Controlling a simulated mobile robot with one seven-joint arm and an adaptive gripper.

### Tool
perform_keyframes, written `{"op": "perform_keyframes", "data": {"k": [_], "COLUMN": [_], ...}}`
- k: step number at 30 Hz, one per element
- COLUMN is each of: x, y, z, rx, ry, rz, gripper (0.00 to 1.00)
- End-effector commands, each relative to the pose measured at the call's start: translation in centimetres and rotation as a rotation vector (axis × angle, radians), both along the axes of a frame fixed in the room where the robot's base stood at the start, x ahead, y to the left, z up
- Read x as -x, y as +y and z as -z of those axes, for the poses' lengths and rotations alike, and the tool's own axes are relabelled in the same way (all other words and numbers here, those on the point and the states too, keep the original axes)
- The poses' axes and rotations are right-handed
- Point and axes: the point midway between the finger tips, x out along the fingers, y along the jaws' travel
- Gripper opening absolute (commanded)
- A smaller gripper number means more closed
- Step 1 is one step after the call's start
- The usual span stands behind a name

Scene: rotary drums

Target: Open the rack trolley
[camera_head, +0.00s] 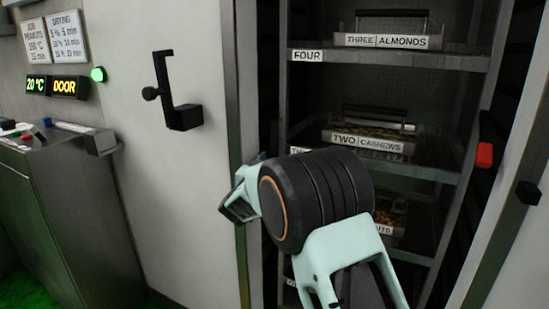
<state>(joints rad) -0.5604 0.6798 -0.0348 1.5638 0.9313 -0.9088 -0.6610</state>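The rack trolley (463,62) is a dark metal frame with several shelves, standing in a recess right of a white door. A tray labelled THREE ALMONDS (388,41) sits on the shelf labelled FOUR. A tray labelled TWO CASHEWS (370,140) sits on the shelf below. A lower tray with a label ending in UTS (392,215) is partly hidden by my arm. A red piece (484,155) shows at the trolley's right side. My gripper (238,203) is in front of the trolley's lower left, near the recess edge. Its fingertips are not clear.
The white door (205,85) at left carries a black handle (177,100). Beside it are a lit 20 °C and DOOR display (57,87) and a green lamp (98,74). A dark cabinet (75,200) stands at far left. A pale panel with a black knob (528,193) borders the right.

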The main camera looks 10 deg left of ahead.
Motion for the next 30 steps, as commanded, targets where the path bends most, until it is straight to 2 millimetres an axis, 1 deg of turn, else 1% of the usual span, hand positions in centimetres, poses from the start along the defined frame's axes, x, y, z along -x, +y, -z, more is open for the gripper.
{"op": "perform_keyframes", "data": {"k": [1, 3, 9, 13, 20, 23, 30], "x": [-0.9, -1.8, -3.5, -3.9, -3.9, -3.9, -3.9], "y": [-0.2, -0.3, -0.6, -0.6, -0.6, -0.6, -0.6], "z": [0.1, 0.0, 0.0, 0.0, 0.0, 0.0, -0.1], "rx": [0.000, 0.000, 0.001, 0.001, 0.001, 0.000, 0.000], "ry": [0.000, -0.002, -0.001, -0.001, -0.001, -0.001, -0.001], "rz": [0.001, 0.001, 0.000, -0.001, -0.001, -0.001, -0.001], "gripper": [0.36, 0.36, 0.36, 0.36, 0.36, 0.27, 0.01]}}
